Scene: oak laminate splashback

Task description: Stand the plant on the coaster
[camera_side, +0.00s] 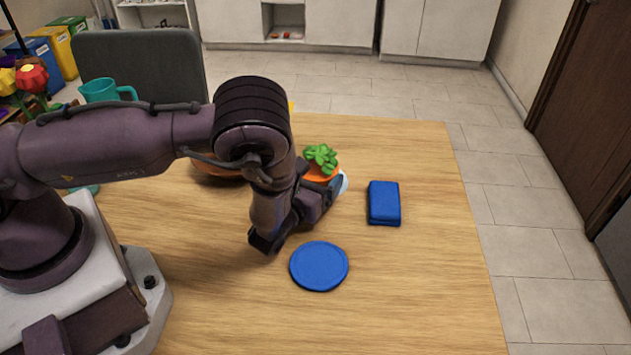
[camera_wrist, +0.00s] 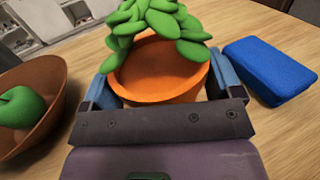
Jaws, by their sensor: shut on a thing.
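The plant (camera_side: 321,158) has green leaves in an orange pot; in the wrist view its pot (camera_wrist: 158,75) sits between the blue fingertips. My gripper (camera_wrist: 160,85) is shut on the pot. In the side view my gripper (camera_side: 335,184) is partly hidden behind my own wrist, and so is the lower pot. I cannot tell whether the pot touches the table. The coaster (camera_side: 319,266) is a flat blue disc lying bare on the table, nearer the side camera than the plant. It does not show in the wrist view.
A blue block (camera_side: 384,203) lies right of the plant, also in the wrist view (camera_wrist: 268,70). A brown bowl (camera_wrist: 52,115) with a green apple (camera_wrist: 20,110) stands left of the pot. A teal mug (camera_side: 104,91) is at the far left. The front right of the table is clear.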

